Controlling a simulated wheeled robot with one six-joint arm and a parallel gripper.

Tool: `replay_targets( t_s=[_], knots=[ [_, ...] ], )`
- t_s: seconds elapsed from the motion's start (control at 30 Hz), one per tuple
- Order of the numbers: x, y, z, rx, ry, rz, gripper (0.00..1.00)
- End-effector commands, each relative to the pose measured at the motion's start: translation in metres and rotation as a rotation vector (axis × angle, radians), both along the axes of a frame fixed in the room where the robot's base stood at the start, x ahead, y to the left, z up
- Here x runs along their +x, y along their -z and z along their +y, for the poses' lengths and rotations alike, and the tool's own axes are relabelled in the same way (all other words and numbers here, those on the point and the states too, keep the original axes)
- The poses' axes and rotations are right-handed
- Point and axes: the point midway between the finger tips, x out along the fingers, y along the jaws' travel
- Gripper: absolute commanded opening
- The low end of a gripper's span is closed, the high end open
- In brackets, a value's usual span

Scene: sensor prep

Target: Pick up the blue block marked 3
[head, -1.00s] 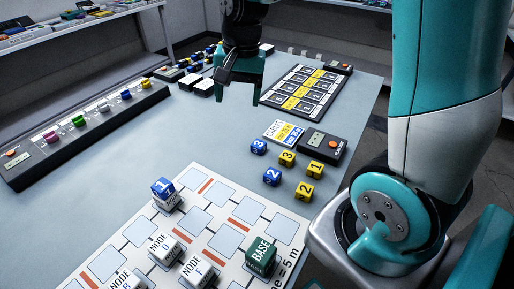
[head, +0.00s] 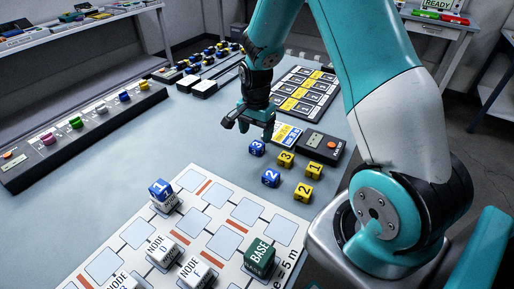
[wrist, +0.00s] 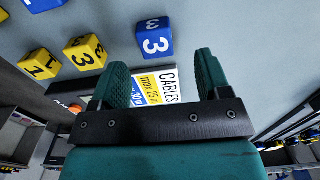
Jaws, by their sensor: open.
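The blue block marked 3 (head: 257,148) sits on the grey-blue table, behind the blue block marked 2 (head: 271,178) and left of the yellow block marked 3 (head: 285,159). In the wrist view the blue block marked 3 (wrist: 154,38) lies beyond the fingertips, roughly in line with the gap between them. My gripper (head: 256,128) is open and empty, close above and behind that block, with its fingers apart from it. In the wrist view the two teal fingers (wrist: 160,70) stand wide apart.
Yellow blocks marked 1 (head: 314,170) and 2 (head: 303,193) stand nearby. The cables card (head: 287,135) and a black device (head: 321,145) lie just behind the blocks. A white node board (head: 215,215) fills the front. Table space left of the blue block is clear.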

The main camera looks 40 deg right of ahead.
Motion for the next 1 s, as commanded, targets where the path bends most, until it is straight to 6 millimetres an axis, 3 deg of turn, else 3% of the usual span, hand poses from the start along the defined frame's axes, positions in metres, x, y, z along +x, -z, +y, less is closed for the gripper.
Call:
replay_targets(
  t_s=[0.33,0.63,0.67,0.87,0.9,1.0],
  knots=[
    [-0.005,0.045,0.001,0.001,-0.001,0.003,0.70],
    [-0.005,0.052,0.001,-0.001,-0.001,-0.001,0.70],
    [-0.005,0.052,0.001,-0.001,-0.001,-0.001,0.68],
    [-0.005,0.052,0.001,0.000,-0.001,-0.001,0.22],
    [-0.005,0.052,0.001,0.000,-0.001,-0.001,0.17],
    [-0.005,0.052,0.001,0.000,-0.001,-0.001,0.17]
  ],
)
